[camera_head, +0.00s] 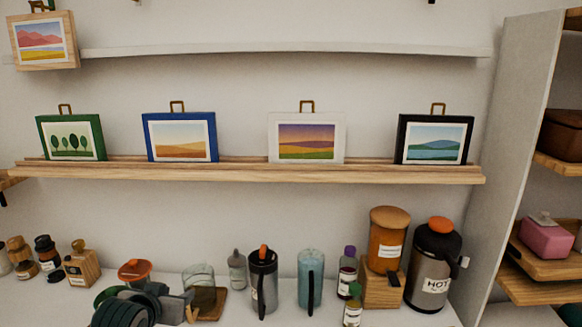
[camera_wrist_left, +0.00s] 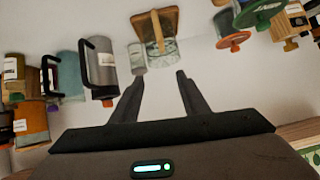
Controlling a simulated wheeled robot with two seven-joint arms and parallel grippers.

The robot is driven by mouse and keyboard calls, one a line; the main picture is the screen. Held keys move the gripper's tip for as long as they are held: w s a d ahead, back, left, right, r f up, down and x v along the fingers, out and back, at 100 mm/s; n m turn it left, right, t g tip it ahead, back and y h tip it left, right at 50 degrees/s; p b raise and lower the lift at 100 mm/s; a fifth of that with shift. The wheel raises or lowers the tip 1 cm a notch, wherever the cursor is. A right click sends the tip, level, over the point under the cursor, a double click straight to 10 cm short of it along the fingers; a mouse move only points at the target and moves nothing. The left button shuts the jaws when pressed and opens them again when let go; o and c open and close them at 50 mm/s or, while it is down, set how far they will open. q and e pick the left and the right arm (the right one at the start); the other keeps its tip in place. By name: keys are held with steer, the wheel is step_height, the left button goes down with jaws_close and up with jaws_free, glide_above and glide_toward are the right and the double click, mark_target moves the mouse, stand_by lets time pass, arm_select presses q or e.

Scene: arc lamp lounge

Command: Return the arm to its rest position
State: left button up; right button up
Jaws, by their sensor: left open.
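My left arm comes in at the bottom left of the head view, low in front of the counter, and its left gripper (camera_head: 188,304) is near a clear glass jar (camera_head: 200,287). In the left wrist view the left gripper (camera_wrist_left: 159,80) shows two dark fingers spread apart with nothing between them. The glass jar with its wooden board (camera_wrist_left: 157,35) lies beyond the fingertips there. My right gripper is in neither view.
Above, a wooden ledge (camera_head: 250,172) carries several framed pictures. A white shelf (camera_head: 290,50) is mostly bare.

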arm_select(q)
steer(key=s+d+f+g, duration=0.3)
steer(key=s+f+g, duration=0.1)
steer(key=s+f, duration=1.55)
steer(key=s+d+f+g, duration=0.1)
steer(key=s+f+g, duration=0.15)
steer(key=s, duration=0.75)
steer(key=s+d+f+g, duration=0.1)
steer(key=s+f, duration=0.3)
steer(key=s, duration=0.7)
step_height(320, 180, down, 28)
steer(key=s+m+g, duration=0.1)
steer(key=g, duration=0.1)
steer(key=s+a+f, duration=0.3)
steer(key=s+f, duration=1.4)
steer(key=s, duration=0.1)
steer(key=shift+s+a+f+g, duration=0.15)
steer(key=shift+a+f+g, duration=0.05)
steer(key=shift+f+g, duration=0.2)
